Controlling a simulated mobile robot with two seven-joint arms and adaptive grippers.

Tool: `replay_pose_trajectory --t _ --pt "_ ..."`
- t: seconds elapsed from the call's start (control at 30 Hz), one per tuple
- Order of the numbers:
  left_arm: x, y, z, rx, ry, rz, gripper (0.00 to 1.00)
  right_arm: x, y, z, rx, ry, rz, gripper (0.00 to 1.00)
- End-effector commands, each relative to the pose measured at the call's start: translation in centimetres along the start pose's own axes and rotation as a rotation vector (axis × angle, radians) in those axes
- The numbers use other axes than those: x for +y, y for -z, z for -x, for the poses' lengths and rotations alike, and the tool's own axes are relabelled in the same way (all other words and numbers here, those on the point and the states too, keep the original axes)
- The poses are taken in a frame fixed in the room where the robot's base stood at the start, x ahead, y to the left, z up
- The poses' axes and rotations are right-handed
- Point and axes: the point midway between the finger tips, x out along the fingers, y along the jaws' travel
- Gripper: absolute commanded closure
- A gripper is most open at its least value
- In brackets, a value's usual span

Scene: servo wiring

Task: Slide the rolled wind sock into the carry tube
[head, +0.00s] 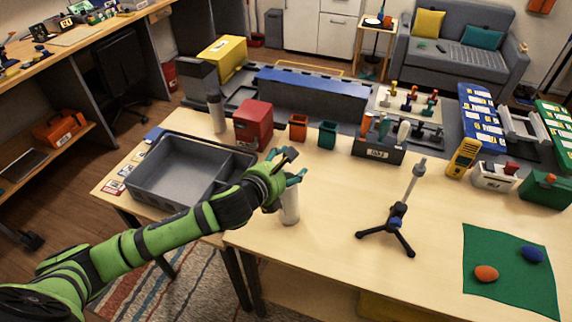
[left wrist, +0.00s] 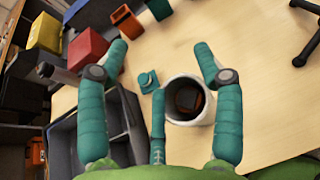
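A white, open-topped tube (head: 290,208) stands upright near the table's front edge. In the left wrist view I look down into its mouth (left wrist: 190,101); something dark reddish-brown (left wrist: 188,97) shows inside, and I cannot tell whether it is the rolled wind sock. My left gripper (head: 287,168) is at the tube's top in the head view. No wind sock is clearly identifiable elsewhere. My right gripper is out of view.
A grey tray (head: 178,178) lies left of the tube. A red box (head: 253,124), orange bin (head: 298,127) and teal bin (head: 327,134) stand behind it. Table between tube and tripod is clear.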

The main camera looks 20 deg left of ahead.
Motion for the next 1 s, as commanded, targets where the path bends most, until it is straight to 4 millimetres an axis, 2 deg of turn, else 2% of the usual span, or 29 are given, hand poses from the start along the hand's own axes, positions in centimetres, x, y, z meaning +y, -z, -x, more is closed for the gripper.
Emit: replay_pose_trajectory --t 0.03,0.2,0.33,0.8,1.0 --pt "-0.1 0.6 0.0 0.012 0.000 0.002 0.28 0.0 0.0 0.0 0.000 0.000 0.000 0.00" --pt "-0.1 0.5 0.1 0.011 0.001 0.002 0.28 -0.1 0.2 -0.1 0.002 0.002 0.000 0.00" --pt "0.0 0.4 1.1 0.009 0.000 -0.001 0.28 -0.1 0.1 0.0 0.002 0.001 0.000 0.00" --pt "-0.1 0.1 10.1 0.003 0.002 -0.003 0.28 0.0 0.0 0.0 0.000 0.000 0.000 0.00" --pt "0.0 0.1 11.9 0.001 0.000 -0.001 0.28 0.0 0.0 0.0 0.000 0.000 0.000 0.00"
